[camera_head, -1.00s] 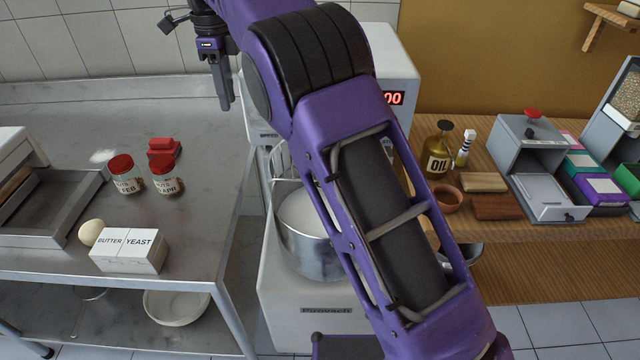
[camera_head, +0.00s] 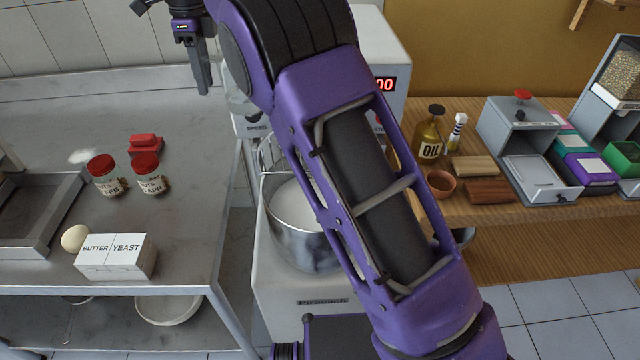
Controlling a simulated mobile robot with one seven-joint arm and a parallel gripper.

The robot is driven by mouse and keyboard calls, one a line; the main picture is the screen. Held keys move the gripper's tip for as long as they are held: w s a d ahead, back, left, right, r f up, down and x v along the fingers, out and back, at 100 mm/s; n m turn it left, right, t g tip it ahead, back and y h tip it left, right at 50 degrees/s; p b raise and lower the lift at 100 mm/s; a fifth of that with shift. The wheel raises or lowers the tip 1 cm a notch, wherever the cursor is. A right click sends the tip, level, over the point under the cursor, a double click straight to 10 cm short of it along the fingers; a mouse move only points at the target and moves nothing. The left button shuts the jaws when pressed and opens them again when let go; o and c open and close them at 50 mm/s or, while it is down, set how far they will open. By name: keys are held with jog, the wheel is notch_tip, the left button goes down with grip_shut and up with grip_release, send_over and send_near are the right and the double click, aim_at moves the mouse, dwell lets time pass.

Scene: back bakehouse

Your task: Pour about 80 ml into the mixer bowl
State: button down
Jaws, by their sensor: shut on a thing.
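The steel mixer bowl (camera_head: 292,246) stands in the white mixer (camera_head: 285,292) in the middle of the view, with pale white stuff inside. My purple arm crosses in front and hides its right part. My gripper (camera_head: 202,84) is at the upper left, fingers pointing down, above and to the left of the bowl.
The steel table (camera_head: 185,240) at left carries two red-lidded jars (camera_head: 104,184), an egg (camera_head: 75,238), butter and yeast boxes (camera_head: 115,257) and a tray (camera_head: 72,200). The wooden bench (camera_head: 560,225) at right holds an oil bottle (camera_head: 430,140), a clay pot (camera_head: 440,184) and bins.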

jog(key=d+y, duration=0.2)
jog(key=d+r+y, duration=0.1)
jog(key=d+y, duration=0.1)
jog(key=d+r+y, duration=0.1)
jog(key=d+y, duration=0.1)
jog(key=y, duration=0.1)
jog(key=shift+s+r+t, duration=0.2)
jog(key=shift+s+t, duration=0.05)
jog(key=shift+t, duration=0.05)
jog(key=shift+s+d+r+y, duration=0.1)
jog(key=shift+d+r+y, duration=0.65)
jog(key=shift+y, duration=0.35)
jog(key=shift+d+r+y, duration=0.6)
jog(key=shift+r+y, duration=0.15)
jog(key=shift+y, duration=0.35)
jog(key=shift+d+r+t+y, duration=0.3)
jog(key=shift+d+r+y, duration=0.2)
jog(key=shift+y, duration=0.1)
jog(key=shift+s+r+b, duration=0.1)
jog(key=shift+r+b, duration=0.05)
jog(key=shift+b, duration=0.15)
jog(key=shift+s+a+r+y, duration=0.1)
jog(key=shift+s+y, duration=0.05)
jog(key=shift+y, duration=0.15)
jog(key=shift+d+r+y+b, duration=0.2)
jog(key=shift+d+y+b, duration=0.1)
jog(key=shift+b, duration=0.7)
